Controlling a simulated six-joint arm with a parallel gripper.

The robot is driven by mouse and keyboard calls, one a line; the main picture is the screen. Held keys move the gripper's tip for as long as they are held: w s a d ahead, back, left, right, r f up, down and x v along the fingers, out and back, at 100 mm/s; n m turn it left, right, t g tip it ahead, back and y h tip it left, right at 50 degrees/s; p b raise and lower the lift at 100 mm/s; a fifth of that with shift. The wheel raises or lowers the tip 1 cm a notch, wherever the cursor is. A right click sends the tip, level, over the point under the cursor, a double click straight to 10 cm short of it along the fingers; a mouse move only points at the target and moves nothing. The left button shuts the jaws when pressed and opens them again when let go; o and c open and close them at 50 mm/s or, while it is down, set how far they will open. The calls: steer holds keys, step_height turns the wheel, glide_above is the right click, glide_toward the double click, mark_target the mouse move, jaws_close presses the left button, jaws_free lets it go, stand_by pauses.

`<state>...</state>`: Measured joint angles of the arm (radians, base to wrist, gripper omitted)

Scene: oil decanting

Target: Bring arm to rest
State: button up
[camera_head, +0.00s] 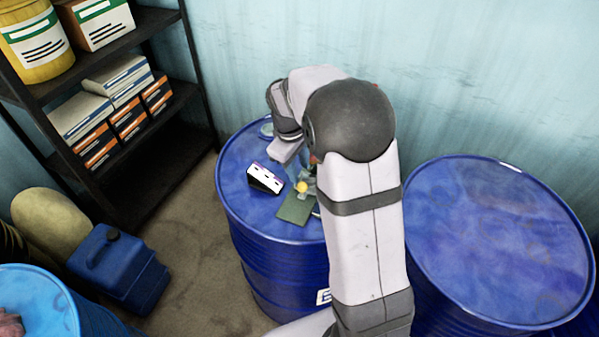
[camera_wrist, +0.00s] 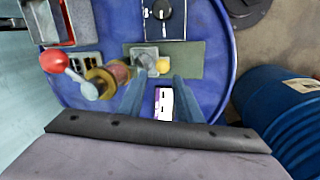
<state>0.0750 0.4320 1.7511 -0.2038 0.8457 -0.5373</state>
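My gripper (camera_wrist: 158,88) is open in the wrist view, its two blue-grey fingers apart with nothing held between them. It hangs over the top of a blue drum (camera_head: 240,198), also seen in the wrist view (camera_wrist: 216,38). In the head view my arm reaches across this drum from the front and bends left at the elbow; the fingertips cannot be made out there. A white and black block with a printed face (camera_head: 265,177) lies on the drum, and a white printed face also shows below the fingers (camera_wrist: 163,104).
A green mat (camera_head: 295,210) carries a yellow ball (camera_wrist: 163,66) and a grey metal part (camera_wrist: 145,57). A red knob (camera_wrist: 54,62) and brass-coloured part (camera_wrist: 112,74) are at left. Another blue drum (camera_head: 495,235) has a bare top. A shelf (camera_head: 150,160) and blue jerrycan (camera_head: 120,268) stand left.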

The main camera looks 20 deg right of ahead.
stand_by(0.5)
steer(key=shift+w+a+m, duration=0.1)
steer(key=shift+w+m, duration=0.15)
steer(key=shift+m, duration=0.65)
steer(key=s+a+f+m, duration=0.1)
steer(key=s+f, duration=0.1)
steer(key=s, duration=0.2)
steer(key=s+a+f+m+g+y, duration=0.1)
steer(key=s+f+m, duration=0.1)
steer(key=s, duration=0.2)
steer(key=s+a+f+m+g, duration=0.1)
steer(key=s+f, duration=0.1)
steer(key=s, duration=0.2)
steer(key=shift+s+a+f+m, duration=0.1)
steer(key=shift+s+a+m, duration=0.05)
steer(key=shift+s+m, duration=0.15)
steer(key=shift+s+a+r, duration=0.95)
steer(key=shift+s+r, duration=0.1)
steer(key=shift+s, duration=1.7)
steer(key=shift+s+a+r, duration=0.9)
steer(key=shift+s+r, duration=0.15)
steer(key=shift+s, duration=1.65)
step_height(320, 180, down, 14)
steer(key=b, duration=1.4)
steer(key=shift+t+y, duration=0.4)
